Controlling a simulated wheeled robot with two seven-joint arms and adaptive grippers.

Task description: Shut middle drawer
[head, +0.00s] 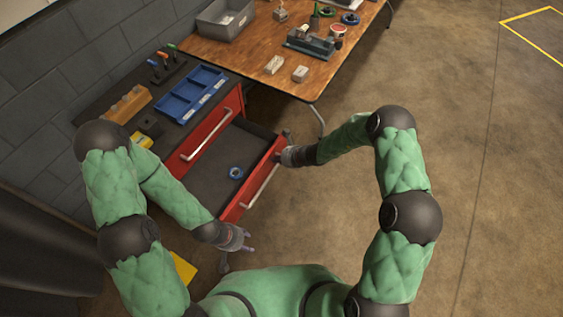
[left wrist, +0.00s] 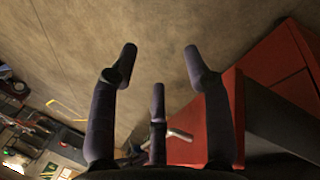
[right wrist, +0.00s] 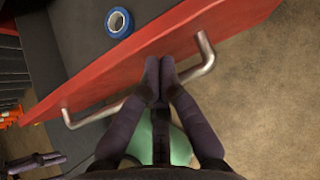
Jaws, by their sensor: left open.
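The red drawer (head: 270,172) stands pulled out from the cabinet, below a shut drawer (head: 212,134). Its grey interior holds a blue tape roll (head: 236,173), also in the right wrist view (right wrist: 119,22). Its silver handle (head: 262,187) runs along the front. My right gripper (head: 283,157) is at the far end of the drawer front; in the right wrist view its fingertips (right wrist: 160,62) are together, crossing the handle (right wrist: 205,62) close to the red face. Contact is unclear. My left gripper (head: 247,242) is open and empty beside the drawer's near front corner, which shows in the left wrist view (left wrist: 222,120).
The cabinet top carries a blue divided tray (head: 190,95), a wooden block (head: 127,104) and several tools. A wooden table (head: 255,50) with a grey bin (head: 225,18) and a vise (head: 310,42) adjoins it. The floor (head: 480,180) to the right is clear.

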